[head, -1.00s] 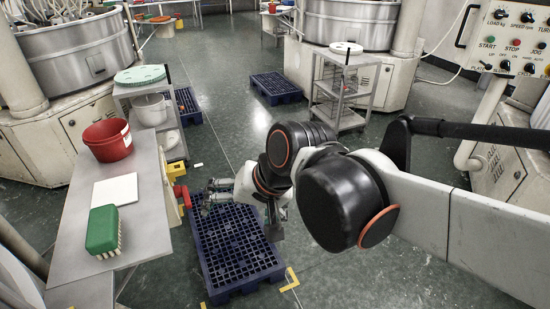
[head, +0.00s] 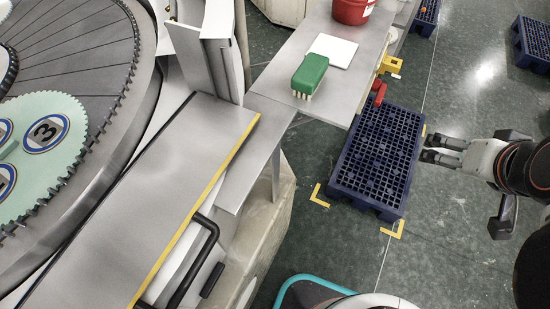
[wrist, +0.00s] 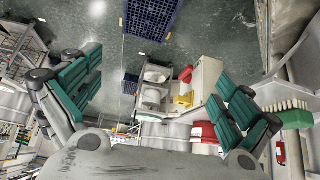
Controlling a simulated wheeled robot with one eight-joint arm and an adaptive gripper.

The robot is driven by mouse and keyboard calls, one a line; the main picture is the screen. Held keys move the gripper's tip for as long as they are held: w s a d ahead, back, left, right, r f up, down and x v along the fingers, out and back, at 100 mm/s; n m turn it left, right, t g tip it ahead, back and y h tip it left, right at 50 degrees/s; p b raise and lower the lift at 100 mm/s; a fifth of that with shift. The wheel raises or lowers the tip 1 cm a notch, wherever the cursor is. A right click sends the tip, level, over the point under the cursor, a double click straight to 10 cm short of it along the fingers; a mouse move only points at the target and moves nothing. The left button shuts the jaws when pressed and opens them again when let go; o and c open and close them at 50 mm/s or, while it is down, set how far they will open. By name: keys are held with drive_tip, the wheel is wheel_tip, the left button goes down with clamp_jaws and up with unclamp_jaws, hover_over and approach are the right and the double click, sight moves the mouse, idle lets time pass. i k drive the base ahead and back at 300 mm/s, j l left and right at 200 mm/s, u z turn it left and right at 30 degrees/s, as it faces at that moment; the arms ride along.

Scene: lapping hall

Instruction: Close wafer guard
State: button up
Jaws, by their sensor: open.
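A grey panel with a yellow strip along its edge (head: 150,195), which looks like the wafer guard, slopes across the left of the head view. A black bar handle (head: 197,258) sits on its near side. Left of the panel, a round lapping plate (head: 75,55) with a green toothed carrier (head: 45,150) lies exposed. My gripper (head: 441,151) is at the right of the head view, over the floor beside the blue pallet, far from the handle. In the wrist view my gripper (wrist: 158,95) is open, with its green-padded fingers wide apart and nothing between them.
A grey side table (head: 335,80) holds a green brush (head: 309,75), a white sheet (head: 334,51) and a red bucket (head: 352,10). A blue pallet (head: 376,158) lies on the floor right of it. An upright metal post (head: 223,55) stands at the panel's far end.

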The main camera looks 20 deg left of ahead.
sight(110, 261)
drive_tip(key=u, duration=3.15)
